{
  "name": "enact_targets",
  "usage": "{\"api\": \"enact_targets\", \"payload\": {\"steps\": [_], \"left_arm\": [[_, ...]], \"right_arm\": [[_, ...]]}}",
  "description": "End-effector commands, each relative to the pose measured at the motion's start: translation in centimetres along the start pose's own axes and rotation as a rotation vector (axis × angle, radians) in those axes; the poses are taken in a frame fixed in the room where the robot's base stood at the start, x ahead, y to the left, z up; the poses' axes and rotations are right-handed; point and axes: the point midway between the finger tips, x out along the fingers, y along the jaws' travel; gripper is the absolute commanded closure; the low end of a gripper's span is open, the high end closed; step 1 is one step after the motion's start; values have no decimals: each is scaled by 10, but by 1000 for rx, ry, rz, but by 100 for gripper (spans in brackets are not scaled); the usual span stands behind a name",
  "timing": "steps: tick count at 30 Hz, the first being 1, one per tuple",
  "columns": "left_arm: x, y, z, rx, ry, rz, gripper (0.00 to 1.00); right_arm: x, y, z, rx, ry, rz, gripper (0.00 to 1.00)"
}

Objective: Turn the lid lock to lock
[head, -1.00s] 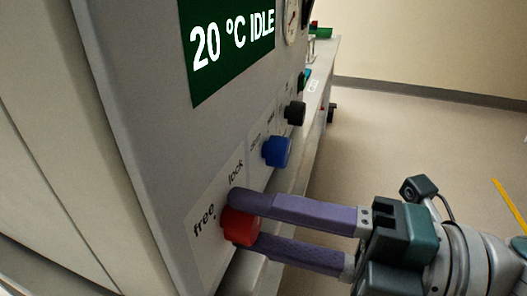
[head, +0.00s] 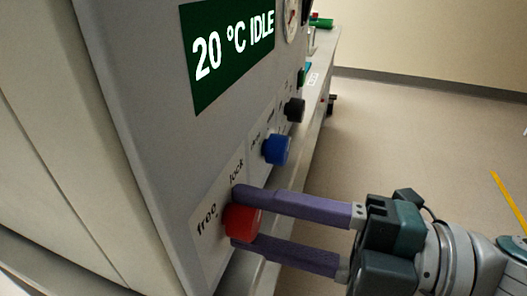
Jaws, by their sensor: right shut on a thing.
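The lid lock is a red knob (head: 242,222) low on the grey front panel in the head view. A white label behind it reads "free" at its left and "lock" above it. My right gripper (head: 238,220) comes in from the right, with one purple finger above the knob and one below. It is shut on the red knob. The knob's pointer mark is hidden, so I cannot tell its setting. My left gripper is not in view.
A blue knob (head: 277,149) and a black knob (head: 294,110) sit further along the panel. A green display (head: 228,50) above reads "20 °C IDLE". A bench edge with small items runs behind. The floor at the right is clear.

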Motion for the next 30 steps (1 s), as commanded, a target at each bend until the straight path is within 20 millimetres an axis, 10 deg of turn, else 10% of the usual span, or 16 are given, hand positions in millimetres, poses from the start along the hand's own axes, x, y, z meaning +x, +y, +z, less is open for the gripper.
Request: {"api": "enact_targets", "payload": {"steps": [9,17,30], "left_arm": [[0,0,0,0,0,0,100],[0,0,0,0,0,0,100],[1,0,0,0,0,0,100]], "right_arm": [[0,0,0,1,-1,0,24],[-2,0,0,1,-1,-1,24],[-78,-1,0,2,-3,-4,24]]}}
